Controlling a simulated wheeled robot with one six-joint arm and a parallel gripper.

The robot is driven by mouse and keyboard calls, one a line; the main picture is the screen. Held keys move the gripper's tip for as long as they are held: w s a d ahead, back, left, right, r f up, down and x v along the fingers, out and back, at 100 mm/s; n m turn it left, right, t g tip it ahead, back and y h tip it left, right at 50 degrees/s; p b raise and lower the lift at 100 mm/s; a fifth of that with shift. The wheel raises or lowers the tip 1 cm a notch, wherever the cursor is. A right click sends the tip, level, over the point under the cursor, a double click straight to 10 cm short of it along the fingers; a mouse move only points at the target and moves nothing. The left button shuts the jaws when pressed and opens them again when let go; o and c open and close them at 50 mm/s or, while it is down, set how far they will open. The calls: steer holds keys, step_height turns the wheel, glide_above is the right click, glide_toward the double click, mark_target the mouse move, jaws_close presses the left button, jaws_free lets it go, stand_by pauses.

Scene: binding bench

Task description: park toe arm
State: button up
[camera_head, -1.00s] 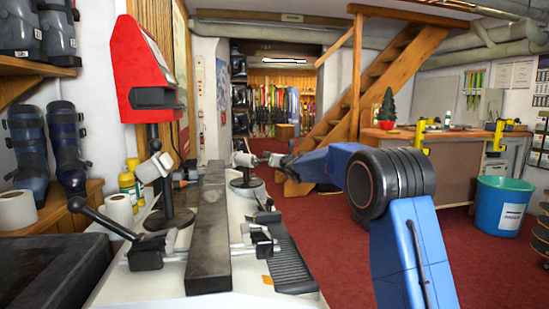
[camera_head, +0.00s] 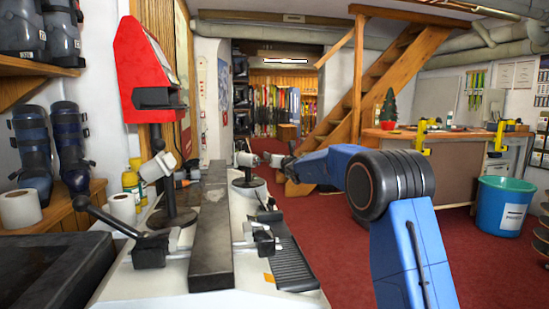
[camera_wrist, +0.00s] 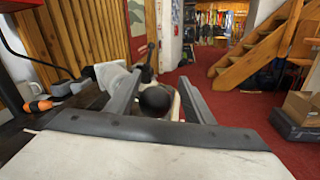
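The grey arm with a dark round knob (camera_wrist: 155,101) is at the far end of the bench in the wrist view. In the head view its light grey body (camera_head: 246,160) stands on a dark round base. My gripper (camera_head: 272,159) is at its right side, at the end of my blue arm. In the wrist view my gripper (camera_wrist: 160,92) has its two fingers apart, with the knob between them. I cannot tell whether either finger touches it. A second grey head (camera_head: 158,167) sits on the nearer stand at left.
A long dark bar (camera_head: 211,235) runs along the white bench (camera_head: 160,287), with clamps and a black ribbed pad (camera_head: 292,262) beside it. A red device (camera_head: 150,70) stands at left. A teal bin (camera_head: 503,203) is at right. Red floor between is clear.

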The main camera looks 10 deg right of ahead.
steer(key=shift+a, duration=0.1)
steer(key=v, duration=1.7)
steer(key=shift+s, duration=0.15)
steer(key=shift+c, duration=0.6)
